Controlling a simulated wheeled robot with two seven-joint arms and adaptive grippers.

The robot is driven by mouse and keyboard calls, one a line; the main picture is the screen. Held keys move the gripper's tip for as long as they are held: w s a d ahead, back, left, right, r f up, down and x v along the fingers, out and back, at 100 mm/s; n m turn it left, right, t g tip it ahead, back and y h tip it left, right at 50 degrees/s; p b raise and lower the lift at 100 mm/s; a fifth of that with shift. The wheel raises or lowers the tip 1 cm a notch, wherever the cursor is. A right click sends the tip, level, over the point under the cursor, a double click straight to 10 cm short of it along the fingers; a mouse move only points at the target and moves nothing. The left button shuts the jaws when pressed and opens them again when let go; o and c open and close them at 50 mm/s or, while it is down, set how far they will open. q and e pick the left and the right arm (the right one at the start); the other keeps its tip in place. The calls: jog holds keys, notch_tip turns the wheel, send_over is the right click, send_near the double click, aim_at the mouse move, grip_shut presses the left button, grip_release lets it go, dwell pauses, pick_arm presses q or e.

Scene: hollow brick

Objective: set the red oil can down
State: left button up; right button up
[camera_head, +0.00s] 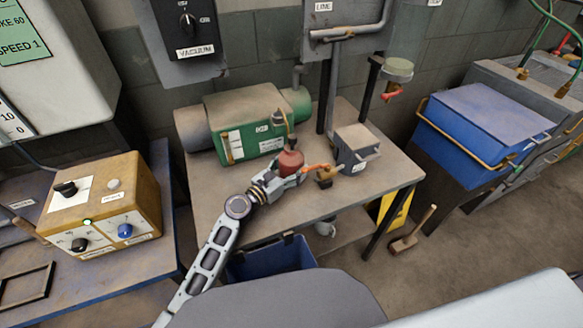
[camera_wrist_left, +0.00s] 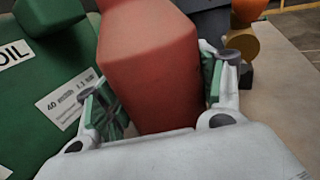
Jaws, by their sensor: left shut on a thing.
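The red oil can (camera_head: 290,162) is on or just above the workbench, in front of the green machine; I cannot tell whether its base touches the top. It shows large in the left wrist view (camera_wrist_left: 150,62), between the fingers. My left gripper (camera_head: 283,175) is shut on it, with a green-padded finger on each side, also in the left wrist view (camera_wrist_left: 162,105). The can's base and the surface beneath it are hidden by the gripper. My right gripper is in neither view.
The workbench (camera_head: 375,192) has bare room at its front right. The green machine (camera_head: 245,125) stands behind the can. A grey box (camera_head: 355,148) and a brass valve with an orange handle (camera_head: 324,178) sit close on the right. A blue bin (camera_head: 270,258) is below.

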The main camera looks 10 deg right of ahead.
pick_arm(q)
jog(key=o, duration=1.4)
jog(key=shift+f, duration=0.1)
jog(key=shift+v, duration=6)
